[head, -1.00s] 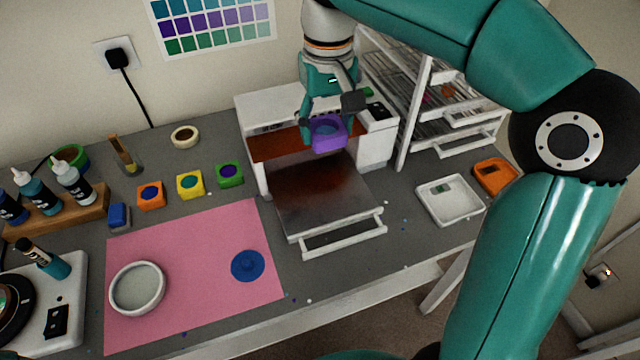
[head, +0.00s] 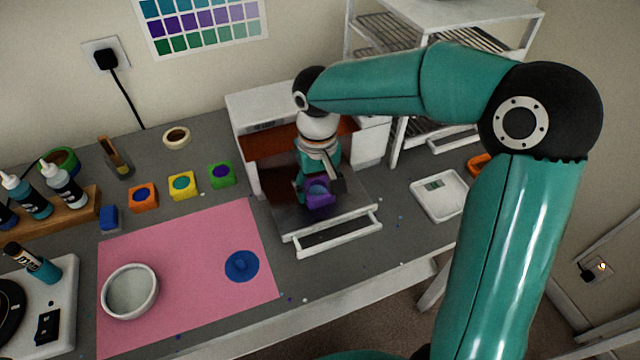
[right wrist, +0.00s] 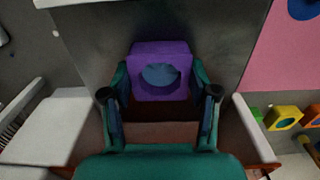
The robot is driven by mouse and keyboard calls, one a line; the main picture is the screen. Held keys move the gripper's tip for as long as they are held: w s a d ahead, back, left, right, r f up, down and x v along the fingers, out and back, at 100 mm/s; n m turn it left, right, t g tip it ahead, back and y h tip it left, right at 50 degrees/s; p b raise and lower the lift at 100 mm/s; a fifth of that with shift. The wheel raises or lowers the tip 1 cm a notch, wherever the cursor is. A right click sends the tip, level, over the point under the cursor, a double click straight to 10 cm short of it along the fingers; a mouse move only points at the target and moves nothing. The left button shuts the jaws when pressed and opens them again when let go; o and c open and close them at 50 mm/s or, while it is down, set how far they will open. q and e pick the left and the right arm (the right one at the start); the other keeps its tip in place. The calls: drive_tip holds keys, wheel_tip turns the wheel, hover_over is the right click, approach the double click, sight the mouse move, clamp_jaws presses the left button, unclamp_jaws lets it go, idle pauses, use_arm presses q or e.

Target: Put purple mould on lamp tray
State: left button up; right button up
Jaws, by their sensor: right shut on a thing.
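The purple mould (head: 319,192) is a small purple block with a round blue-teal filled hollow. My right gripper (head: 318,186) is shut on it, over the pulled-out tray (head: 290,225) of the white lamp unit (head: 250,110). In the right wrist view the mould (right wrist: 160,86) sits upright between the two fingers (right wrist: 159,92), with the grey tray (right wrist: 215,45) beneath it. I cannot tell whether the mould touches the tray. My left gripper is not in view.
Orange (head: 143,197), yellow (head: 182,186) and green (head: 222,175) moulds stand in a row left of the lamp unit. A pink mat (head: 190,285) holds a white bowl (head: 130,291) and a blue disc (head: 241,266). A white scale (head: 439,195) and wire rack (head: 440,40) are at right.

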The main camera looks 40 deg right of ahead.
drive_tip(key=shift+f, duration=0.15)
drive_tip(key=o, duration=1.2)
drive_tip(key=shift+c, duration=0.2)
wheel_tip(320, 180, up, 12)
drive_tip(key=shift+r, duration=0.2)
drive_tip(key=shift+f, duration=0.1)
